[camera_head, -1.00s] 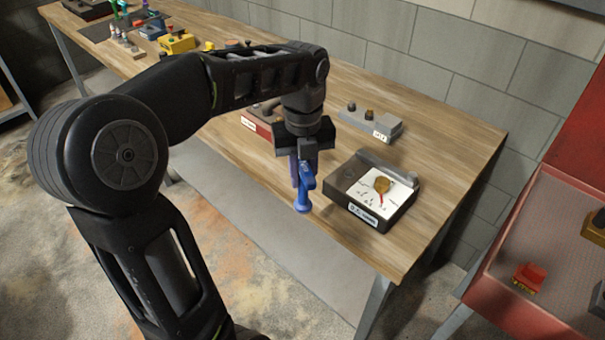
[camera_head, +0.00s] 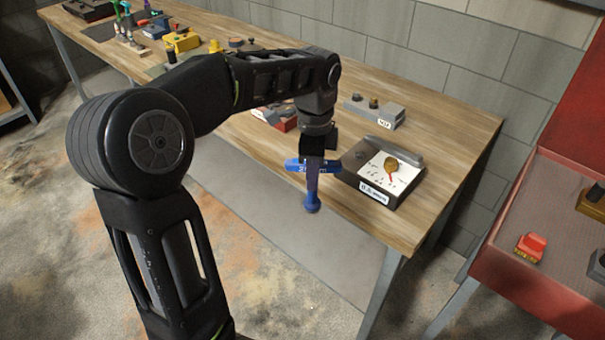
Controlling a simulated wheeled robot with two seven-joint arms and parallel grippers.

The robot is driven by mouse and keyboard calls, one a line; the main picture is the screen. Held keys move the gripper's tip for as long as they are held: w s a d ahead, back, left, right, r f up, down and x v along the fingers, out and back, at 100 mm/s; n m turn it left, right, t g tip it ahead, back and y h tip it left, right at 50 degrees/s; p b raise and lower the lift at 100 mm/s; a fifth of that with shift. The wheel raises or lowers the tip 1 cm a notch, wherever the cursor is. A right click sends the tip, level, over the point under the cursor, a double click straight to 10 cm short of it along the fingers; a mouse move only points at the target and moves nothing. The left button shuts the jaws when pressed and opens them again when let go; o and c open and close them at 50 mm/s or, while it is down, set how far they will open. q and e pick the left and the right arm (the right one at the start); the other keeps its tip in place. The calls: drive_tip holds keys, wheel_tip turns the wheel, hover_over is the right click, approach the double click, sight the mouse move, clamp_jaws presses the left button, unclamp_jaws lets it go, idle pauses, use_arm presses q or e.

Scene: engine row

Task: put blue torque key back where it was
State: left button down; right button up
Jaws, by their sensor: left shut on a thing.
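The blue torque key (camera_head: 312,201) hangs from my left gripper (camera_head: 314,160), shaft pointing down and its blue cross handle level at the jaws. My left gripper is shut on it, above the front edge of the wooden bench and just left of a dark box with a white dial face. The jaws hide part of the key's middle. My right gripper is not in view.
The dial box (camera_head: 385,180) stands near the bench's right end. Behind it is a grey block (camera_head: 374,112) with knobs; a red block (camera_head: 285,122) is partly hidden by my arm. A red cart (camera_head: 520,240) stands at right. Bare bench (camera_head: 440,125) lies at the right rear.

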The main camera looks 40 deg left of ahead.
use_arm(q)
drive_tip(key=w+d+f+n+b, duration=0.1)
drive_tip(key=w+d+f+n, duration=0.2)
drive_tip(key=d+f+n, duration=0.3)
drive_tip(key=w+d+f+n+b, duration=0.2)
drive_tip(key=w+d+f+n, duration=0.2)
drive_tip(key=d+f+n, duration=0.2)
drive_tip(key=shift+d+f, duration=0.3)
drive_tip(key=shift+d, duration=0.45)
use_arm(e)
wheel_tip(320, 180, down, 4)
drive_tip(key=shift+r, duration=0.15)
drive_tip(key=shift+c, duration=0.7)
